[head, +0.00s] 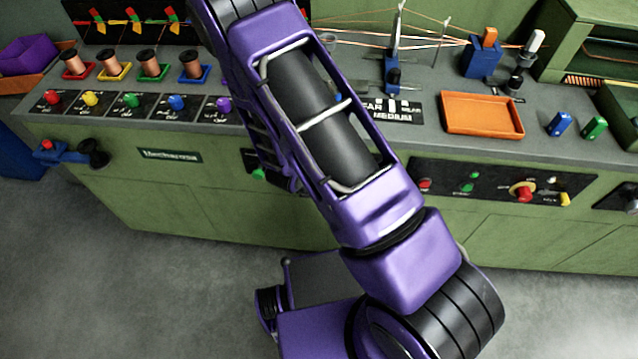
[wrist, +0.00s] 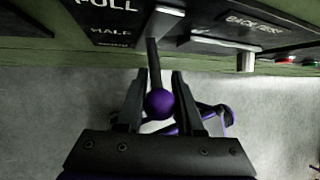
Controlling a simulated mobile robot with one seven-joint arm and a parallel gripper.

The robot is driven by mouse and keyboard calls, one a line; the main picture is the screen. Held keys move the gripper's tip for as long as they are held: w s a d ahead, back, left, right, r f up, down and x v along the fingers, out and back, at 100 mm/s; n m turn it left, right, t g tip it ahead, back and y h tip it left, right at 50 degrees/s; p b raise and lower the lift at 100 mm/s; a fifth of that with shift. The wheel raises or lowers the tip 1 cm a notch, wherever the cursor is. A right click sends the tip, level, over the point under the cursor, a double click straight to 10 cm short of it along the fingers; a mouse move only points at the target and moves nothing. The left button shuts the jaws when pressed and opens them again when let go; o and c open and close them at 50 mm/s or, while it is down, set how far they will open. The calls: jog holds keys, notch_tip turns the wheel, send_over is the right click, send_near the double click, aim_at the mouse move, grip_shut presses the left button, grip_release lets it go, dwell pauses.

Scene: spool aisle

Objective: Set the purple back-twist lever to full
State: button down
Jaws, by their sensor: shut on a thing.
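In the wrist view, the purple back-twist lever has a round purple knob (wrist: 160,103) on a dark stem that runs up to a pale mount under the bench edge. My gripper (wrist: 159,78) is shut on the lever, with one finger on each side of the knob. A dark scale plate (wrist: 108,22) reading FULL, HALF and a third, unclear word is left of the stem. I cannot tell which mark the lever is at. A BACK TWIST label (wrist: 255,24) is at the right. In the head view my arm hides the lever and gripper.
The green bench (head: 230,212) carries copper spools (head: 108,63), several coloured knobs (head: 177,102) and an orange tray (head: 481,114). A control panel with a red button (head: 523,193) is on its front at right. Grey floor (head: 130,290) in front is clear at left.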

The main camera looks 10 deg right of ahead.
jog(key=c, duration=0.5)
grip_release()
jog(key=shift+c, duration=0.2)
jog(key=shift+r, duration=0.1)
jog(key=v, duration=1.7)
jog(key=shift+a+p, duration=0.15)
jog(key=shift+p, duration=0.15)
jog(key=shift+r, duration=0.1)
